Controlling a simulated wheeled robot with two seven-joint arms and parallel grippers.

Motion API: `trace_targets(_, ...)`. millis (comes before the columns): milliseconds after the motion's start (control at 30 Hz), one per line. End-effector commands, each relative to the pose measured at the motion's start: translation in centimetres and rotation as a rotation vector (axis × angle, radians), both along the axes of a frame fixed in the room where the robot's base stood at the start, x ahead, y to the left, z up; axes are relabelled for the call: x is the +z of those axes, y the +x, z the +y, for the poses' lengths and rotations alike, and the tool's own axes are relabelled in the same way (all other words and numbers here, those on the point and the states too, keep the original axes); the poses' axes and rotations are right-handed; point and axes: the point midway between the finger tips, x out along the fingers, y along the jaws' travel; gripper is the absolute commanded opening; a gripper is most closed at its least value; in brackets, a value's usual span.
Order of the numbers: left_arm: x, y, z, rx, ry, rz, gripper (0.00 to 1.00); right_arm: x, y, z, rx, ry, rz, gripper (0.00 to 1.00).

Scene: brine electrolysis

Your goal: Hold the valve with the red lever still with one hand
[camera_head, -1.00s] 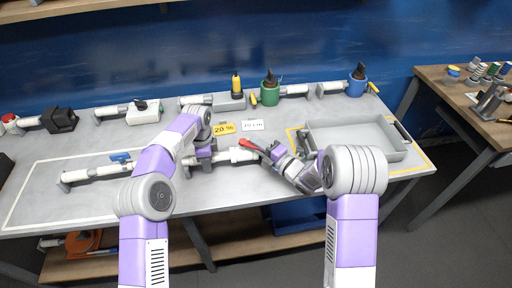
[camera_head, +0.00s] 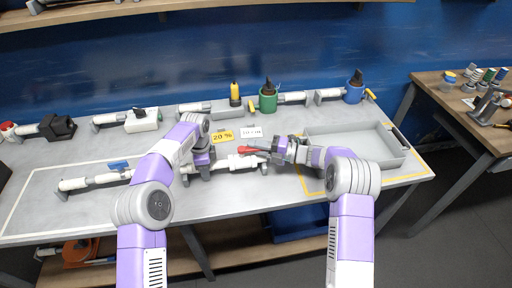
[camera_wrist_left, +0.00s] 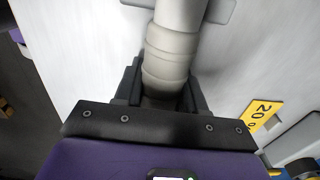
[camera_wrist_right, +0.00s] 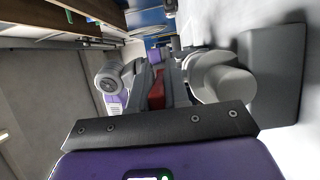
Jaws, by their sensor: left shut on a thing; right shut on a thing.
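The valve with the red lever (camera_head: 235,162) is a white pipe piece lying across the front middle of the table. Its red lever (camera_head: 254,149) points right. My left gripper (camera_head: 203,169) is shut on the left part of the valve's pipe; in the left wrist view the pale pipe (camera_wrist_left: 172,50) runs between the fingers. My right gripper (camera_head: 275,150) reaches in from the right and is shut on the lever's end. The red lever also shows between dark fingers in the right wrist view (camera_wrist_right: 157,92). The gripped parts are partly hidden.
A grey tray (camera_head: 340,129) stands right of my right gripper. A valve with a blue lever (camera_head: 95,180) lies left of my left arm. A yellow "20 %" card (camera_head: 222,136) and a white card (camera_head: 251,132) stand behind the valve. Several other fittings line the back edge.

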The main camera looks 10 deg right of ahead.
Motion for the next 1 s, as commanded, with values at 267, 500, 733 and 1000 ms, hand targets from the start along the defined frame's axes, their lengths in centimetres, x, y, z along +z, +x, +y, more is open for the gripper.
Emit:
trace_targets(267, 0.0, 0.0, -0.1, 0.000, -0.001, 0.000, 0.00, 0.1, -0.1, 0.2, 0.007, 0.002, -0.001, 0.00)
trace_targets(500, 0.0, 0.0, -0.1, 0.000, -0.001, 0.000, 0.00, 0.0, -0.1, 0.2, 0.005, 0.001, 0.000, 0.37)
trace_targets(733, 0.0, 0.0, -0.1, 0.001, -0.002, -0.001, 0.00, 0.0, 0.0, 0.1, 0.003, 0.000, 0.000, 0.37)
trace_targets(1000, 0.0, 0.0, -0.1, 0.001, -0.002, -0.001, 0.00, 0.0, -1.1, -2.8, -0.002, 0.000, 0.000, 0.37)
